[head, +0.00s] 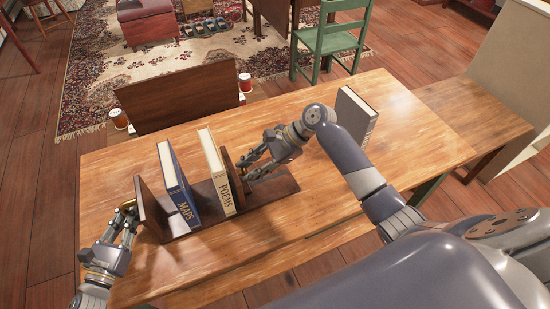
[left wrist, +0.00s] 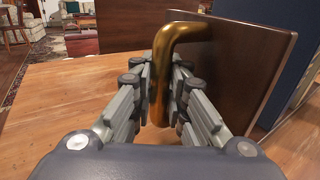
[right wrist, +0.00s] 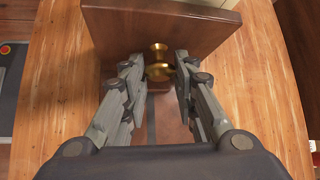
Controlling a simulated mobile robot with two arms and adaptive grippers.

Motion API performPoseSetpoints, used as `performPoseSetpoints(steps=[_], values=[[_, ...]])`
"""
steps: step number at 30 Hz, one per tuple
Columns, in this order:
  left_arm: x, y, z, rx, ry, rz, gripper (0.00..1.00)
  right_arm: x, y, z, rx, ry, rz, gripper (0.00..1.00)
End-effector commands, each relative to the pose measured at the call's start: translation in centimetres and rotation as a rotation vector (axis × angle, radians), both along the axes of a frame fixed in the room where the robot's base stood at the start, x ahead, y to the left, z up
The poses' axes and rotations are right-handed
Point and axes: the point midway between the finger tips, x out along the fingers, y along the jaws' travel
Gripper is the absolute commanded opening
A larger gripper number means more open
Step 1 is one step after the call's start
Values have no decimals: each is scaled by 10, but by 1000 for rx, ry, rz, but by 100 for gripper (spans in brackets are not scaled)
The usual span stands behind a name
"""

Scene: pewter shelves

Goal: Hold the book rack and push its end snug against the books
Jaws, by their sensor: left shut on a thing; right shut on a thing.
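The dark wood book rack (head: 275,192) lies on the table. The blue MAPS book (head: 178,185) and the cream POEMS book (head: 216,172) stand in it, leaning a little, with a gap between them. My left gripper (head: 127,213) is shut on the brass handle (left wrist: 165,75) of the rack's left end (head: 150,207). My right gripper (head: 250,167) is shut on the brass knob (right wrist: 158,66) of the sliding end (head: 231,175), which stands close beside POEMS; whether they touch is unclear. The sliding end also shows in the right wrist view (right wrist: 190,25).
A grey book (head: 354,122) stands alone on the table (head: 300,235) at the back right. A dark wood panel (head: 180,95) rises behind the table's far edge, with red-and-white spools (head: 245,83) beside it. A green chair (head: 330,40) is beyond. The table's middle front is clear.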

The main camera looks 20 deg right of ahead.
Motion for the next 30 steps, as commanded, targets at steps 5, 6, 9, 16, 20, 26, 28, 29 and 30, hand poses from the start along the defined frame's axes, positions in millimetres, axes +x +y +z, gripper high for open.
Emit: performPoseSetpoints(steps=[5, 6, 9, 16, 20, 26, 28, 29, 30], values=[[0, 0, 0, -1, 1, 0, 0, -1, 26, 1, 4, 1, 0, 0], [0, 0, 0, -1, 1, 0, 0, 0, 27, 1, 3, 1, 0, 0], [0, 0, 0, -1, 1, 0, 0, 0, 28, 1, 2, 0, -1, 0], [0, 0, 0, -1, 1, 0, 0, 0, 28, 1, 3, 0, -1, 34], [0, 0, 0, -1, 1, 0, 0, 0, 27, 1, 2, 0, -1, 47], [0, 0, 0, -1, 2, 1, 0, 0, 27, 1, 0, 0, -1, 47], [0, 1, 0, 0, 1, 1, 0, 0, 26, 1, 0, 0, -1, 47], [0, 1, 0, -1, 2, 1, 0, 0, 25, 2, 0, 0, -1, 47], [0, 1, 0, 0, 1, 2, 0, -1, 23, 4, 0, -1, -1, 47]])
